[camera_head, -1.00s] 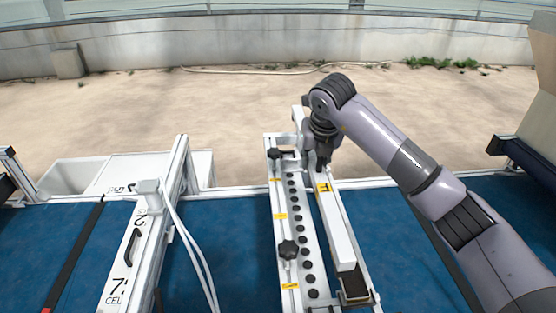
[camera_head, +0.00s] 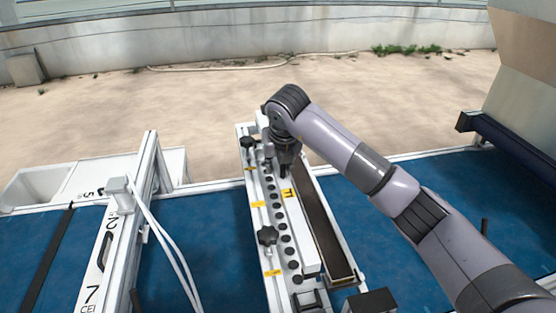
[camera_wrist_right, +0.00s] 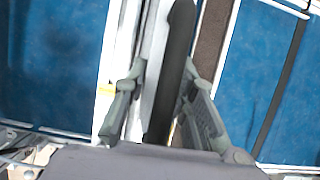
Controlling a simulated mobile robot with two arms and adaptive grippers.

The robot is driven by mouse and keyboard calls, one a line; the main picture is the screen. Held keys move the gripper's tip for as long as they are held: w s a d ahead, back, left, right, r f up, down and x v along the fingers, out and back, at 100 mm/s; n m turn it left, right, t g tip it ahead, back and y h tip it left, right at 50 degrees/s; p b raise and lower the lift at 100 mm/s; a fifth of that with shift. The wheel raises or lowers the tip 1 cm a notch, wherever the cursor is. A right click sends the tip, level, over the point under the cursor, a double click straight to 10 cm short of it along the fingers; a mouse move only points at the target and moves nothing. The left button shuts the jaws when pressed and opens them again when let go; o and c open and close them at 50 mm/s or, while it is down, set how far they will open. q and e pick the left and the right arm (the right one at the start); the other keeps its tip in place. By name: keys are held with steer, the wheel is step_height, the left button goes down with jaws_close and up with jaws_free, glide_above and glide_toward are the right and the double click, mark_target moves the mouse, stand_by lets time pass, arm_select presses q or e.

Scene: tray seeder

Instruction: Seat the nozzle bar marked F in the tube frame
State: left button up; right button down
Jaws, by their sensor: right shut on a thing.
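The nozzle bar (camera_head: 306,245) is long and white, with a yellow label marked F near its far end. It lies along the right side of the row of black round tubes on the tube frame (camera_head: 259,222), close beside it. Whether it is seated or raised cannot be told. My right gripper (camera_head: 286,172) is at the bar's far end, shut on it from above. In the right wrist view a long dark grey piece (camera_wrist_right: 174,75) runs between the fingers, beside a white strip. The fingers hide the exact grip. My left gripper is out of view.
An empty dark channel (camera_head: 324,235) lies right of the bar. A white framed unit with hoses (camera_head: 122,225) stands at left. A black block (camera_head: 372,301) is at front right. Blue belt surrounds these.

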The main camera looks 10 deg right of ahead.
step_height(320, 180, down, 4)
steer(key=shift+f+b, duration=0.1)
steer(key=shift+b, duration=0.85)
steer(key=shift+f+b, duration=1.85)
steer(key=shift+f, duration=0.4)
steer(key=c, duration=1.3)
jaws_free()
steer(key=shift+o, duration=0.3)
steer(key=shift+f, duration=0.1)
